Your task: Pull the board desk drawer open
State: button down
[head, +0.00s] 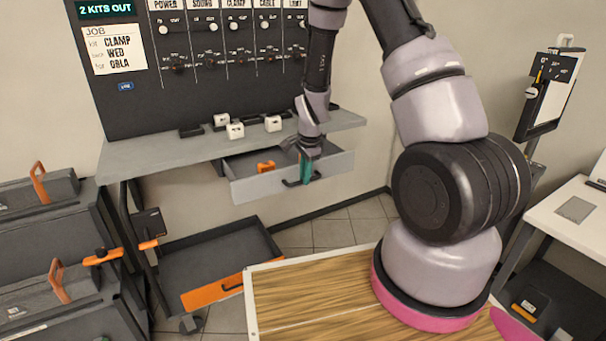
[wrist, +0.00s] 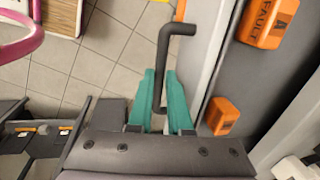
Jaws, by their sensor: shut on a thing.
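The board desk (head: 150,152) is a grey top below a black job board. Its grey drawer (head: 252,189) stands out from under the top, with its inside showing. The drawer's black bar handle (head: 318,177) is on the front panel; the handle also shows in the wrist view (wrist: 163,55). My gripper (head: 306,172) has green fingers that are shut on the handle, one on each side of the bar in the wrist view (wrist: 160,92). An orange block (head: 266,167) lies in the drawer. The wrist view shows two orange blocks there, the larger (wrist: 268,22) marked FAULT.
Small white blocks (head: 236,131) sit on the desk top. A lower dark tray-like drawer with an orange front (head: 212,293) stands open at floor level. Dark cases with orange handles (head: 59,280) stand at the left. A white table (head: 570,215) is at the right. Tiled floor shows between.

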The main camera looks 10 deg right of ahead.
jog(key=shift+s, duration=0.35)
jog(key=c, duration=0.8)
grip_release()
jog(key=shift+c, duration=0.2)
jog(key=shift+r, duration=0.15)
notch_tip(320, 180, up, 10)
jog(key=s, duration=0.2)
jog(key=shift+d+r, duration=0.15)
jog(key=shift+d, duration=0.2)
